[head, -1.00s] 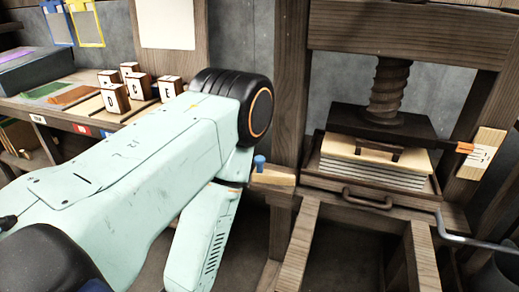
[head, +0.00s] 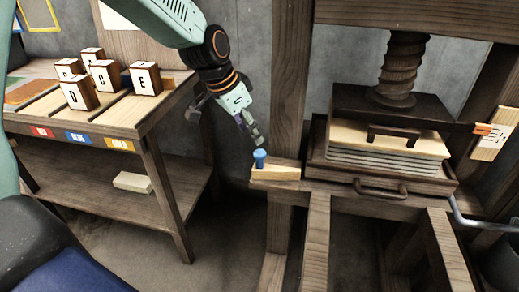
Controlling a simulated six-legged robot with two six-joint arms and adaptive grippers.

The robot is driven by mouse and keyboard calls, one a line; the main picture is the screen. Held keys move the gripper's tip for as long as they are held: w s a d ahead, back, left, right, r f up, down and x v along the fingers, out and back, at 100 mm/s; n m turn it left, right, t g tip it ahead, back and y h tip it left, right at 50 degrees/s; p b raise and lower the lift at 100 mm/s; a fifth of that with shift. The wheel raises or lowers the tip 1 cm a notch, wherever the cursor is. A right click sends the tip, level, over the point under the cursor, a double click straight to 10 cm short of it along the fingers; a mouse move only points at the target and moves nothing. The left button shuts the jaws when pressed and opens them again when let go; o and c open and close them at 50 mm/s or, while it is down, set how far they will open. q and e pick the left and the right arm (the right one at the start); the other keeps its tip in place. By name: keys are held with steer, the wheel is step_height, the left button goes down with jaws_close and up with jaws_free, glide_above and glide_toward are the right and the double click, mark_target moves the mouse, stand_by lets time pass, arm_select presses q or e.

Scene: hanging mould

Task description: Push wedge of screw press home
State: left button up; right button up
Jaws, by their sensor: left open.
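The wedge (head: 276,174) is a pale wooden piece with a blue knob (head: 260,158) on top. It lies on the left end of the press's wooden beam, left of the press bed. The screw press (head: 400,70) has a dark wooden screw above a dark pressing plate (head: 390,115), with a pale board and a layered stack below. My left gripper (head: 237,117) is open, above and slightly left of the wedge, apart from it as far as I can tell. Its arm comes in from the top left. My right gripper is not in view.
A wooden table (head: 150,105) at the left carries several lettered blocks (head: 104,75) and coloured labels. A pale block (head: 132,182) lies on its lower shelf. A thick post (head: 290,80) rises behind the wedge. A metal handle (head: 480,223) juts out at the right.

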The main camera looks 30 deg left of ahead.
mark_target(260, 152)
arm_select(q)
steer(key=b+x, duration=0.3)
steer(key=x, duration=0.4)
steer(key=shift+s+d+f, duration=0.15)
steer(key=shift+d+f, duration=0.05)
steer(key=shift+a+f, duration=0.1)
steer(key=shift+a, duration=0.05)
steer(key=shift+c, duration=0.2)
steer(key=shift+c, duration=0.8)
jaws_close()
